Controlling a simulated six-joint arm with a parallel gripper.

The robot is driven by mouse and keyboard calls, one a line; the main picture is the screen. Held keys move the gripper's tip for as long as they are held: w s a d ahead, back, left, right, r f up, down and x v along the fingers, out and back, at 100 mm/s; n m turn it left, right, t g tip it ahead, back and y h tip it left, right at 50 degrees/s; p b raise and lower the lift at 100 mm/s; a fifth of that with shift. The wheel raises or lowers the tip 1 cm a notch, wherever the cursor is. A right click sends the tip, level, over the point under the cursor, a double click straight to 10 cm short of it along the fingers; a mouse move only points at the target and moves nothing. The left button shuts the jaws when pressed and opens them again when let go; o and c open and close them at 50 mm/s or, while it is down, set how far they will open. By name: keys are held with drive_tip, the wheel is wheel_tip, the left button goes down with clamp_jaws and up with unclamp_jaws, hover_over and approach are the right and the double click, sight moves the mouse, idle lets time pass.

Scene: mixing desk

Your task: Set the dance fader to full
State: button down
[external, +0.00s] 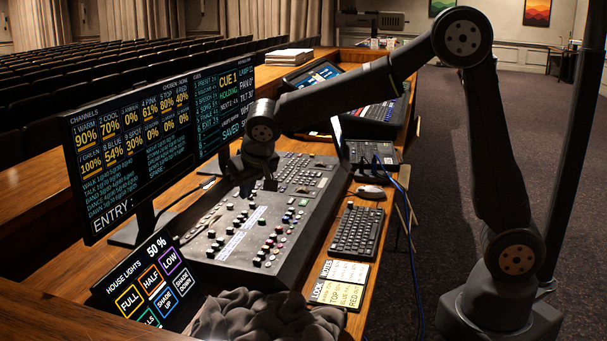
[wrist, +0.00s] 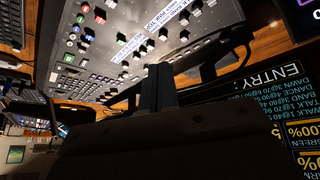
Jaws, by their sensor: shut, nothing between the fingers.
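The mixing desk (external: 238,262) is a grey console on the wooden desk, with rows of coloured buttons, knobs and faders. A white label strip (external: 243,232) runs across its panel. It also shows in the wrist view (wrist: 120,25), with dark fader caps beside the strip. I cannot read which fader is the dance one. My gripper (external: 270,184) is above the far-left half of the console, pointing down. In the wrist view my gripper (wrist: 157,72) is shut and empty, its fingers together over the panel. I cannot tell whether the tips touch the panel.
A large monitor (external: 160,140) stands along the console's left side. A house lights touch panel (external: 150,285) and a dark crumpled cloth (external: 265,318) are in front. A keyboard (external: 357,231), mouse (external: 370,192) and notes card (external: 341,283) lie to the right. Blue cables hang at the desk's right edge.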

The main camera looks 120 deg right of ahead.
idle(0.4)
drive_tip(key=m+h, duration=0.2)
drive_tip(key=m, duration=0.9)
approach(212, 233)
drive_tip(key=s+f, duration=0.4)
drive_tip(key=f, duration=0.1)
drive_tip(key=shift+s+d+f, duration=0.15)
drive_tip(key=shift+d+f, duration=0.05)
drive_tip(key=shift+d, duration=0.1)
drive_tip(key=shift+w+d+f, duration=0.2)
drive_tip(key=shift+w+d, duration=0.85)
drive_tip(key=shift+d, duration=0.15)
drive_tip(key=shift+w+d+n, duration=0.3)
drive_tip(key=shift+w+d, duration=0.1)
